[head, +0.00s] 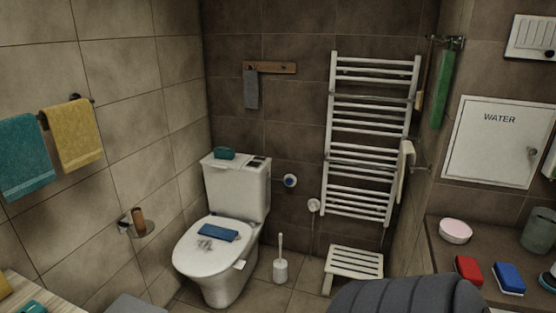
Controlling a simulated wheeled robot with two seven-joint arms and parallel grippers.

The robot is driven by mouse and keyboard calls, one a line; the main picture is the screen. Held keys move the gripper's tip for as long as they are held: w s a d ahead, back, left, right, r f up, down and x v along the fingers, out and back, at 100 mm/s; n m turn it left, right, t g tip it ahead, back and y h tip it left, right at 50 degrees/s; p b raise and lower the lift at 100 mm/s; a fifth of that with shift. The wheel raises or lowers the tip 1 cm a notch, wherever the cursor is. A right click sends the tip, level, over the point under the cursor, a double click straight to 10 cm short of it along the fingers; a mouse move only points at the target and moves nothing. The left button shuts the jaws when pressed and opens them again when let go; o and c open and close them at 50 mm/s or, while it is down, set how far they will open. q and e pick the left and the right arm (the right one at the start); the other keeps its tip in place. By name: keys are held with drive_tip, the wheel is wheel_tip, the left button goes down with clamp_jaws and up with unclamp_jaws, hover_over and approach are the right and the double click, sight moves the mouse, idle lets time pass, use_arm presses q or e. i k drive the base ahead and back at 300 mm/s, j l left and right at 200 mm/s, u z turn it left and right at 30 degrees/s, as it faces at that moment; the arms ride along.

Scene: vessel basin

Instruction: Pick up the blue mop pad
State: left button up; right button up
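A flat blue pad (218,232), which looks like the blue mop pad, lies on the closed lid of the white toilet (214,252). A grey speckled patch (206,245) shows on the lid just in front of it. Another blue item, a block with a white base (509,278), sits on the brown counter at the right; it looks more like a sponge or brush. Neither of my grippers is in view.
A toilet brush (280,266) and a slatted white stool (354,264) stand right of the toilet. A dark grey ribbed shape (410,297) fills the bottom right. A wall holder (137,223) juts out left.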

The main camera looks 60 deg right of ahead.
sight(225, 234)
drive_tip(key=z, duration=1.55)
